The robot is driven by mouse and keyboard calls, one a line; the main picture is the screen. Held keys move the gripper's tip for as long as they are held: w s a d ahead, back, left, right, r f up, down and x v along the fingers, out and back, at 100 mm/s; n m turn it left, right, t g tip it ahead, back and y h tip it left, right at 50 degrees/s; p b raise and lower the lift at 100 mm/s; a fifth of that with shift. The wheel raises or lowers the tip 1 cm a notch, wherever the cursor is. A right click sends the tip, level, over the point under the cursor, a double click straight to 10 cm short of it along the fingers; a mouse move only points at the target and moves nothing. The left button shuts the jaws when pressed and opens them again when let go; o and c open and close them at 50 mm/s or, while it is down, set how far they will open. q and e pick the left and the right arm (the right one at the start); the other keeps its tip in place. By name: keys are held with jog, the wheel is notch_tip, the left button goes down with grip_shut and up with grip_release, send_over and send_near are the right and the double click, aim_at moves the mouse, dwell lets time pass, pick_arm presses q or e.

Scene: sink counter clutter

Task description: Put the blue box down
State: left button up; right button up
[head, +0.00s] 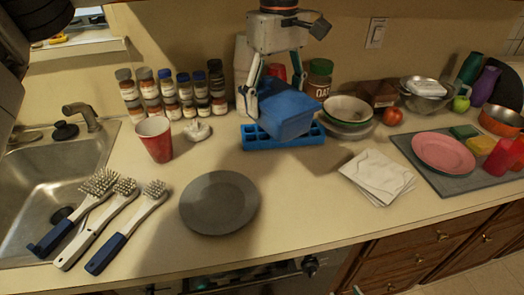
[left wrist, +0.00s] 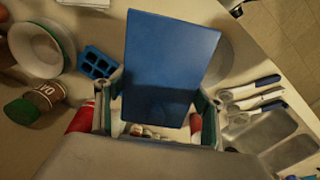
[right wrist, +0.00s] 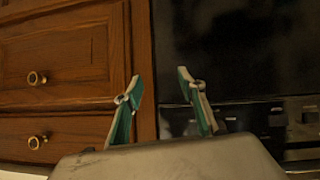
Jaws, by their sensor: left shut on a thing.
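My left gripper (head: 276,98) is shut on the blue box (head: 290,115) and holds it tilted above the counter, over the blue compartment tray (head: 258,142). In the left wrist view the box (left wrist: 170,60) sits between the two fingers and fills the middle. The box hides part of the tray, so I cannot tell whether they touch. In the right wrist view my right gripper (right wrist: 159,86) is open and empty, facing the cabinet and oven fronts below the counter.
A grey plate (head: 205,205) lies in front of the tray, with clear counter (head: 300,200) to its right. White napkins (head: 378,175), stacked bowls (head: 347,112) and an oat jar (head: 319,77) are to the right. A red cup (head: 155,140), brushes (head: 100,215) and sink are left.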

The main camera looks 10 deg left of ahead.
pick_arm(q)
notch_tip(320, 180, down, 19)
jog(key=shift+s+f, duration=0.15)
dwell(0.4)
jog(key=shift+f, duration=0.1)
jog(key=o, duration=1.1)
